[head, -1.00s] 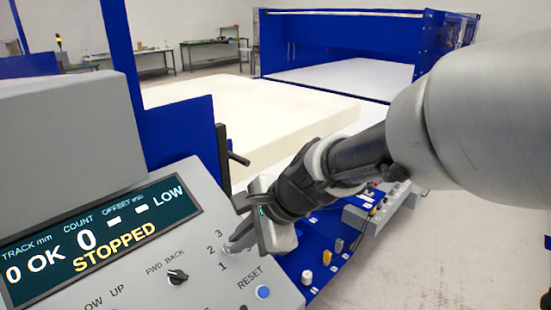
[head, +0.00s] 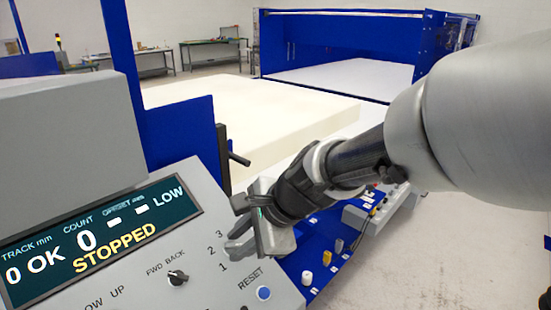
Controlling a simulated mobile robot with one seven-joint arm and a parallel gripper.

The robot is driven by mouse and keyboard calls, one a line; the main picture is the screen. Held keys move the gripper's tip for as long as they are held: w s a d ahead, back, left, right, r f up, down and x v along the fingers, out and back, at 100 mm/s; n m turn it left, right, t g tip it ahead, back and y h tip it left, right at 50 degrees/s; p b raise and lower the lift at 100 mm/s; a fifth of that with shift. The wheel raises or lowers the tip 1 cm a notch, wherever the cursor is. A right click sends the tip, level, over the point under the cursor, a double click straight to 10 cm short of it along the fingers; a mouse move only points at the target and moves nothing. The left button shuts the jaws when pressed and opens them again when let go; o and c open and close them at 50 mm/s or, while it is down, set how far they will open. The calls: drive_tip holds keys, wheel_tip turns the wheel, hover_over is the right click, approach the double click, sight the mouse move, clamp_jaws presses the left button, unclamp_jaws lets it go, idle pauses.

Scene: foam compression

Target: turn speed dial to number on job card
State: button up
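The speed dial itself is hidden behind my gripper (head: 238,238). Only the printed numbers 1, 2 and 3 (head: 218,250) show, to the left of the fingers. My gripper is at the right part of the sloped grey control panel (head: 205,285), its grey fingers at or very close to the panel face beside these numbers. Whether they close on the dial cannot be seen. The display (head: 95,245) reads STOPPED, 0 OK, count 0 and LOW. I see no readable job card.
A FWD BACK switch (head: 178,278) lies left of the numbers, and a blue RESET button (head: 264,293) lies just below my gripper. A black lever (head: 238,158) sticks out above the panel. A foam block (head: 250,108) lies behind on the blue machine.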

drive_tip(key=shift+d, duration=0.1)
drive_tip(key=p+v, duration=0.1)
drive_tip(key=v, duration=1.6)
drive_tip(key=shift+r+p, duration=0.2)
drive_tip(key=shift+p, duration=0.2)
